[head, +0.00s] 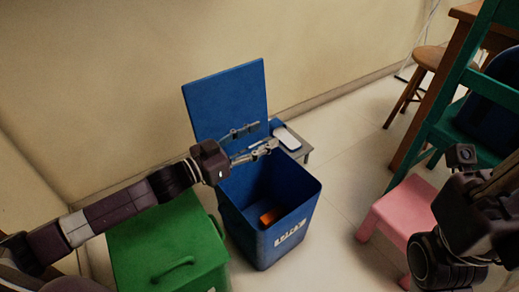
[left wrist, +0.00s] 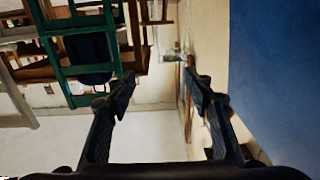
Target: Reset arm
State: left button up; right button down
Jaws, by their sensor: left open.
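My left arm reaches in from the left in the head view. Its gripper (head: 266,135) is open and empty, with its fingers spread over the open blue bin (head: 255,222), in front of the raised blue lid (head: 227,98). In the left wrist view, the two fingers of this gripper (left wrist: 160,76) stand apart with nothing between them. Dark links of my right arm show at the right edge of the head view; I cannot make out its fingers.
A pink stool (head: 400,210), green chair (head: 440,125) and wooden stool (head: 430,57) stand right.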

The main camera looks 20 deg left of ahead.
pick_arm(q)
jog(key=shift+r, duration=1.75)
